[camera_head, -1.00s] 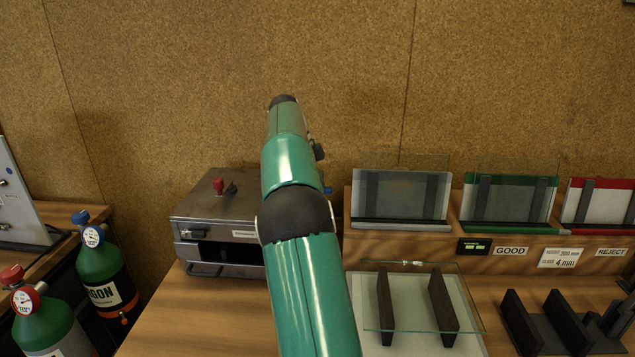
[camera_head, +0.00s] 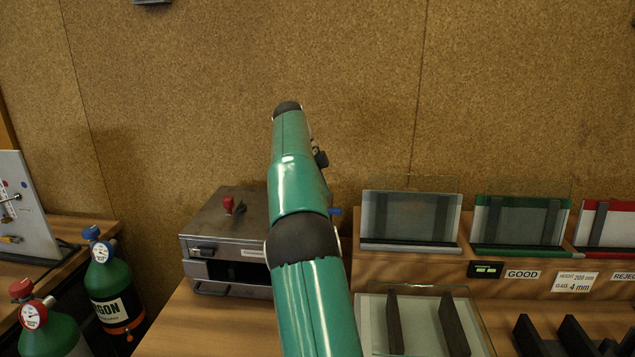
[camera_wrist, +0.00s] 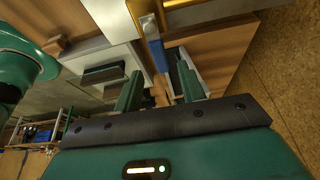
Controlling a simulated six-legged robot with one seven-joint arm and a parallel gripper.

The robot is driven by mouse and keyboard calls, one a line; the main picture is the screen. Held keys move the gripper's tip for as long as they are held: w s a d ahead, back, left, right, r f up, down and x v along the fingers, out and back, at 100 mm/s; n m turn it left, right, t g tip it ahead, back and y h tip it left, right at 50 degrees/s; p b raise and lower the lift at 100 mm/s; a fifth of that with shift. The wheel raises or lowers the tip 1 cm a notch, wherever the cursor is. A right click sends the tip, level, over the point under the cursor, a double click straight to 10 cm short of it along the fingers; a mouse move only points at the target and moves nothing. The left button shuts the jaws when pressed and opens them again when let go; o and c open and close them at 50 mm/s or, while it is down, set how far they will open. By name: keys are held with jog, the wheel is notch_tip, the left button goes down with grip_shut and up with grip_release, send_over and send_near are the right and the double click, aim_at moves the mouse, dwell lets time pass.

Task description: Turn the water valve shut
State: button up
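A blue lever (camera_wrist: 157,58) on a metal fitting shows in the wrist view, likely the water valve's handle. It lies ahead of my gripper (camera_wrist: 160,84), in line with the gap between the two green fingers. The fingers are apart with nothing clearly held; I cannot tell whether either touches the lever. In the head view a small blue piece (camera_head: 335,212) shows just right of my arm, beside the steel box (camera_head: 225,225); most of it is hidden. My gripper is hidden behind my green arm there.
A red handle (camera_head: 230,204) stands on the steel box. Green gas cylinders (camera_head: 108,280) with gauges stand at left. A wooden rack (camera_head: 420,262) with glass panes is at right, with black supports (camera_head: 455,325) in front. A cork wall (camera_head: 250,60) closes the back.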

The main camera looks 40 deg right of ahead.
jog(key=v, duration=0.3)
jog(key=shift+w+a+r, duration=0.15)
jog(key=shift+r, duration=0.15)
dwell(0.5)
jog(key=s+a+r+n+t+y, duration=0.1)
jog(key=s+a+r+n+t, duration=0.2)
jog(key=a+n, duration=0.6)
jog(key=s+a+r+n+t, duration=0.25)
jog(key=a+n, duration=0.35)
jog(key=a, duration=0.8)
jog(key=s+a+f+n+t+y, duration=0.1)
jog(key=s+a+f+n+t, duration=0.1)
jog(key=s+a+f+n, duration=0.4)
jog(key=s+a+f+n+t, duration=0.1)
jog(key=s+a+f+n, duration=0.6)
jog(key=s+a, duration=0.5)
notch_tip(320, 180, down, 2)
jog(key=shift+a+f+t+y, duration=0.15)
jog(key=shift+a+t+y, duration=0.25)
jog(key=shift+a, duration=0.4)
jog(key=shift+s, duration=0.1)
